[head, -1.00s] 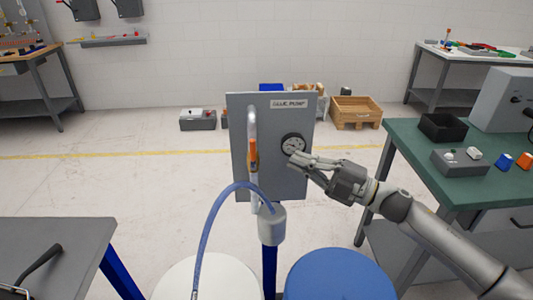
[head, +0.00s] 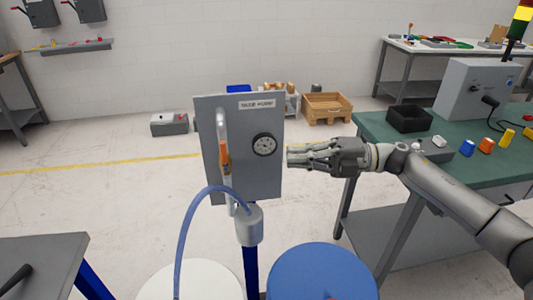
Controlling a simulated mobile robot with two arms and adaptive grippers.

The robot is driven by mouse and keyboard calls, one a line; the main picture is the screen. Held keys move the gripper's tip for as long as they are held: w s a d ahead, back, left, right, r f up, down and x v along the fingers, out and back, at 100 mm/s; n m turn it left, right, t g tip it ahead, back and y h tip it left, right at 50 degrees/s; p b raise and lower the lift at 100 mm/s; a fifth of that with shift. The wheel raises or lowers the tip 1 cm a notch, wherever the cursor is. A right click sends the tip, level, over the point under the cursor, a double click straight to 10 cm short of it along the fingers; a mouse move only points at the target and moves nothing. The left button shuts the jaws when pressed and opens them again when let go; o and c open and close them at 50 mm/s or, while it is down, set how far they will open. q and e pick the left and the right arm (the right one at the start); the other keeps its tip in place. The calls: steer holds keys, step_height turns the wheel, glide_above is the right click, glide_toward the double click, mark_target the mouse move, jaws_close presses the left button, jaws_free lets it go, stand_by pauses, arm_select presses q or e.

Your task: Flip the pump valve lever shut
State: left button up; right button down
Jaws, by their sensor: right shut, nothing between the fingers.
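The grey glue pump panel (head: 258,185) stands upright on a blue post in the middle of the head view. A pale vertical pipe (head: 221,125) runs down its left side. The orange valve lever (head: 225,158) lies roughly upright along this pipe. A round dark gauge (head: 264,145) sits to the right of the lever. My right gripper (head: 289,157) is shut and empty, its fingertips pointing left just beyond the panel's right edge. It is apart from the lever, with the gauge between them in the picture. My left gripper is not in view.
A blue hose (head: 184,222) arcs from the pump's grey cup (head: 249,226). A white drum (head: 190,283) and a blue drum (head: 320,275) stand below. A green table (head: 385,128) with a black bin is at right, and a grey table (head: 45,258) at lower left.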

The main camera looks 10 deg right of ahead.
mark_target(224, 153)
steer(key=w+a+p, duration=0.2)
steer(key=a+p, duration=0.2)
steer(key=a, duration=0.9)
steer(key=shift+w+p, duration=0.25)
steer(key=shift+p, duration=0.15)
steer(key=shift+w, duration=0.1)
steer(key=shift+a+r+p, duration=0.15)
steer(key=shift+a+p, duration=0.05)
steer(key=shift+p, duration=0.15)
